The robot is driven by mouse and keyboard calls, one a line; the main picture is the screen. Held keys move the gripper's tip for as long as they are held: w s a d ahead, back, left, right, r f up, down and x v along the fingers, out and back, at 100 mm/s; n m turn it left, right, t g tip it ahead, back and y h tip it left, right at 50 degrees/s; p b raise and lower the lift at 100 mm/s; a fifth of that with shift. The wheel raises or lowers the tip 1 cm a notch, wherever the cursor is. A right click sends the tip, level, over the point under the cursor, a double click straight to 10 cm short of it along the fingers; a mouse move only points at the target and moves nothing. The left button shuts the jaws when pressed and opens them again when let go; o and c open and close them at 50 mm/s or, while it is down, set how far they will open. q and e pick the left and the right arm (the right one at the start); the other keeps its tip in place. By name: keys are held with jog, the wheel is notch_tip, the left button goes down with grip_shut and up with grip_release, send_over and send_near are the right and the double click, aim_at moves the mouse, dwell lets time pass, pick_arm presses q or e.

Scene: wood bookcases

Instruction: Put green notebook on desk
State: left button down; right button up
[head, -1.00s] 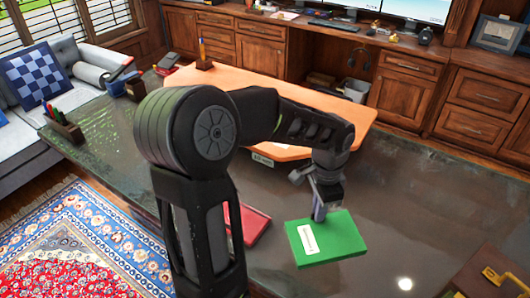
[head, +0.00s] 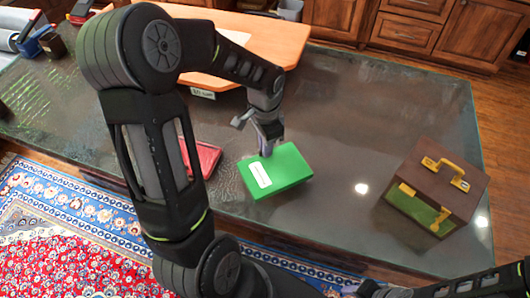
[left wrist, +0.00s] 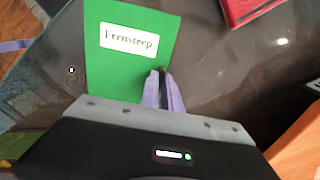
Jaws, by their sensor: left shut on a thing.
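The green notebook (head: 290,172), with a white label, is over the dark glass-topped desk (head: 340,120). I cannot tell whether it rests on the surface or is held just above it. My left gripper (head: 267,150) points down at its far edge and is shut on it. The left wrist view shows the notebook (left wrist: 132,68) with its label reading "Fernsteep" and the gripper fingers (left wrist: 163,88) close together at its edge. Part of my right arm shows at the bottom right of the head view; its gripper (head: 375,290) is partly cut off and its jaws are unclear.
A red book (head: 203,158) lies left of the notebook, partly behind my left arm. A brown box with a brass handle (head: 435,190) stands at the right of the desk. An orange-brown board (head: 265,35) lies at the back. The glass between notebook and box is clear.

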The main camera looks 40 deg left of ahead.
pick_arm(q)
jog(key=shift+f, duration=1.7)
jog(key=shift+f, duration=0.2)
jog(key=c, duration=1.6)
grip_release()
jog(key=shift+o, duration=0.2)
notch_tip(320, 180, up, 12)
jog(key=shift+r, duration=0.25)
